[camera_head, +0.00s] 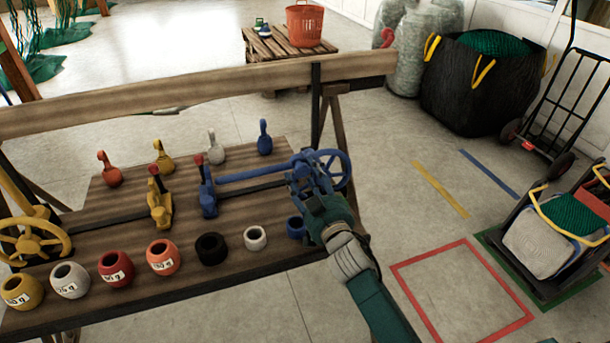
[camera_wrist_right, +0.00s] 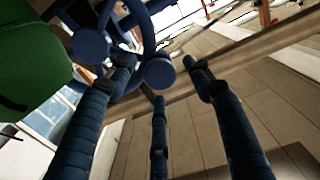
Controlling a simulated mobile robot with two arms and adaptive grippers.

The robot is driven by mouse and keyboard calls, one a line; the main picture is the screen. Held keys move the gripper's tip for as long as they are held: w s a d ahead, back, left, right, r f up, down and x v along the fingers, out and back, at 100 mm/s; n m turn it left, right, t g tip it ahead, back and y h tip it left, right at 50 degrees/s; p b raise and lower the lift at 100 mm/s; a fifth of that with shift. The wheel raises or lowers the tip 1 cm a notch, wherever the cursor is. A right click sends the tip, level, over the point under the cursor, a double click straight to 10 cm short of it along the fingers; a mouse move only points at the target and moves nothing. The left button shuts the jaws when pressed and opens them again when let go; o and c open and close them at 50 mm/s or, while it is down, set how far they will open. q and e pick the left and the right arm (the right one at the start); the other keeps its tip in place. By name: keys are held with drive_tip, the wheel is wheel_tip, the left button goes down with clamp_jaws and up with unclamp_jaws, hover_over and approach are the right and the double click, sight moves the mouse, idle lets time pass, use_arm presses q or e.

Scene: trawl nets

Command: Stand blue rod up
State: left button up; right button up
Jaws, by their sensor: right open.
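A blue rod (camera_head: 252,173) lies nearly level above the wooden table, between an upright blue post (camera_head: 207,190) and a blue handwheel (camera_head: 333,161). My right gripper (camera_head: 304,174) is at the rod's right end, beside the wheel, and covers part of both. In the right wrist view its fingers are spread open with nothing held between them. The blue wheel (camera_wrist_right: 138,22) shows there behind the fingertips, with a round blue knob (camera_wrist_right: 160,73) between them. I cannot tell whether a finger touches the wheel. My left gripper is not in view.
A yellow handwheel (camera_head: 32,240) and yellow post (camera_head: 160,203) stand on the left of the table. Several ring-shaped weights (camera_head: 163,257) line the front edge; several coloured hooked pieces (camera_head: 265,138) stand behind. A wooden beam (camera_head: 190,92) crosses the back.

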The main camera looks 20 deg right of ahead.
drive_tip(key=shift+w, duration=0.15)
drive_tip(key=shift+c, duration=0.7)
clamp_jaws()
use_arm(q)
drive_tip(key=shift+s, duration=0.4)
